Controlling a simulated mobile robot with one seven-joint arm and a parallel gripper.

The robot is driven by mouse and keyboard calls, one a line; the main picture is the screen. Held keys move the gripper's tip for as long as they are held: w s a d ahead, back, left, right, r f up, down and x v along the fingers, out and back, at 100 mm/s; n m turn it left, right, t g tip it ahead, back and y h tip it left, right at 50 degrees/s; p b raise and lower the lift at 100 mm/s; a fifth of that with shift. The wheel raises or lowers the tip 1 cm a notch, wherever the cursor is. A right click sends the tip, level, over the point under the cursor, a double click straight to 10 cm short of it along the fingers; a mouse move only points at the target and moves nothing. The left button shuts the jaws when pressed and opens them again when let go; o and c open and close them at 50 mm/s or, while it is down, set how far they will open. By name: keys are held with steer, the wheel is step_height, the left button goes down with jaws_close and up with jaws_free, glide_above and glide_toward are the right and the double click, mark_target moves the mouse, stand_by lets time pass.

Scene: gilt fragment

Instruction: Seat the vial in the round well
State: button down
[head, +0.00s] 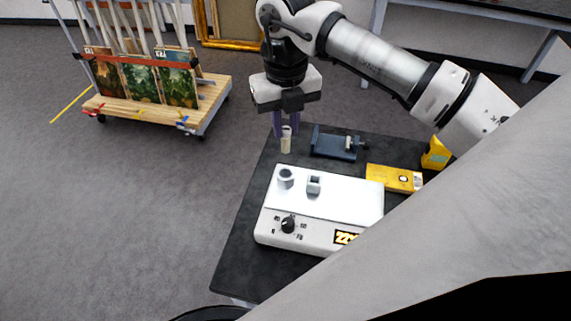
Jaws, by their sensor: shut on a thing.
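The vial (286,144) is small, pale and yellowish with a whitish top, and it hangs upright below my gripper. My gripper (286,128) has purple-blue fingers shut on the vial near its top. The round well (286,175) is a short grey ring on the back left of the white device (330,195). The vial shows above and behind the well in the head view, apart from it. The exact height of the vial over the table is hard to tell.
A squarish grey holder (314,185) stands right of the well. A dark blue vise-like fixture (336,143), a yellow box (394,179) and another yellow object (436,153) sit on the black table (240,235). A cart with paintings (160,100) stands back left.

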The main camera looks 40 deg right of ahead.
step_height(320, 180, down, 11)
steer(key=b, duration=0.4)
steer(key=shift+r, duration=0.2)
steer(key=shift+f, duration=0.25)
steer(key=c, duration=1.3)
jaws_free()
steer(key=shift+r, duration=0.1)
steer(key=shift+c, duration=0.2)
steer(key=shift+r, duration=0.1)
steer(key=shift+r, duration=0.25)
step_height(320, 180, up, 12)
steer(key=shift+f+b, duration=0.15)
steer(key=shift+b, duration=0.85)
